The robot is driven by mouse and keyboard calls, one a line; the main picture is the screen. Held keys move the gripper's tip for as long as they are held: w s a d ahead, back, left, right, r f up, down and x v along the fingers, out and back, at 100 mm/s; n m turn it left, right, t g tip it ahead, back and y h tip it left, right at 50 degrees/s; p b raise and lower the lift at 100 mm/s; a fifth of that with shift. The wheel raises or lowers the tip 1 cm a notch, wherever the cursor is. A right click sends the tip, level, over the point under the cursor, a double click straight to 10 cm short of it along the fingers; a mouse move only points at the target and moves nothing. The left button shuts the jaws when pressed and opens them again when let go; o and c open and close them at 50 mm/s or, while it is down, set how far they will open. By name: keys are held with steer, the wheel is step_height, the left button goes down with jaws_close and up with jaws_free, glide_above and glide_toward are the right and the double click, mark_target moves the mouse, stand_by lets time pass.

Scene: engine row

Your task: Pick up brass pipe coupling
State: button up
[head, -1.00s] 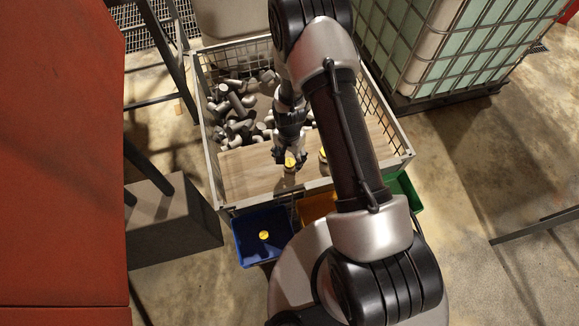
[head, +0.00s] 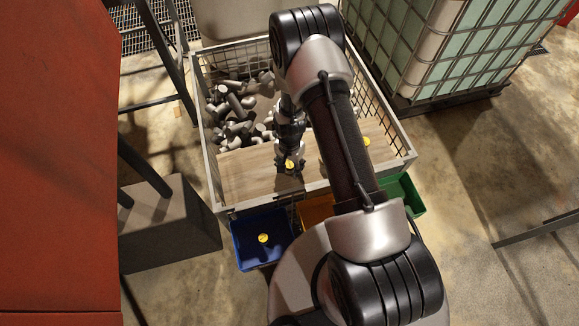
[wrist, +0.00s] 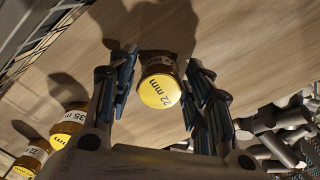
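A brass pipe coupling (wrist: 160,80) with a yellow top marked "22 mm" stands on a wooden board (head: 240,178). It also shows in the head view (head: 289,165). My gripper (head: 290,161) is over it, pointing down. In the wrist view my gripper (wrist: 163,62) is open, with one finger on each side of the coupling and a small gap on both sides. Two more yellow-topped couplings stand on the board at the wrist view's left, one marked "35 mm" (wrist: 69,121), the other (wrist: 35,153) with its label partly cut off.
The board lies in a wire-sided crate (head: 208,165) with grey metal pipe pieces (head: 235,112) behind it. A blue bin (head: 248,252) in front holds a yellow-topped piece (head: 263,238). Orange (head: 315,209) and green (head: 408,192) bins are partly behind my arm.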

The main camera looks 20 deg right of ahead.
steer(key=c, duration=0.9)
steer(key=shift+r, duration=0.1)
